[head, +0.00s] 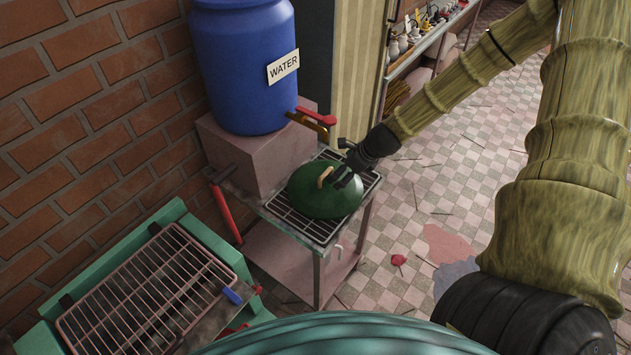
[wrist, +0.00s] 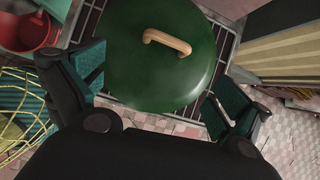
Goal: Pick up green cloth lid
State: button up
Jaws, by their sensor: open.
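A dark green domed lid (head: 314,198) with a tan wooden handle (head: 324,177) sits on a wire rack on a small metal stand. In the wrist view the lid (wrist: 150,80) fills the top middle, with its handle (wrist: 167,41) facing the camera. My gripper (head: 347,178) is at the lid's right side in the head view. In the wrist view my gripper (wrist: 160,90) is open, one dark teal finger on each side of the lid's near part. Nothing is held. Whether the fingers touch the lid cannot be told.
A blue water barrel (head: 243,65) with a tap (head: 312,120) stands on a block behind the lid. A green frame with a wire grate (head: 150,290) is at lower left. A brick wall (head: 80,120) closes the left. Checkered floor (head: 420,190) lies right, with scattered sticks.

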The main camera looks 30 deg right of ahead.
aim_at(326, 171)
jog(key=shift+m, duration=0.5)
jog(key=w+f+b, duration=0.2)
jog(key=b, duration=0.1)
jog(key=w+a+f+b, duration=0.1)
jog(key=w+f+b, duration=0.1)
jog(key=w+b, duration=0.1)
jog(key=shift+a+f, duration=0.1)
jog(key=shift+f, duration=0.15)
jog(key=b+x, duration=0.3)
jog(key=shift+w+f, duration=0.15)
jog(key=shift+w, duration=0.05)
jog(key=shift+w+f, duration=0.15)
jog(key=shift+w, duration=0.1)
jog(key=c, duration=1.6)
jog(key=shift+r, duration=0.25)
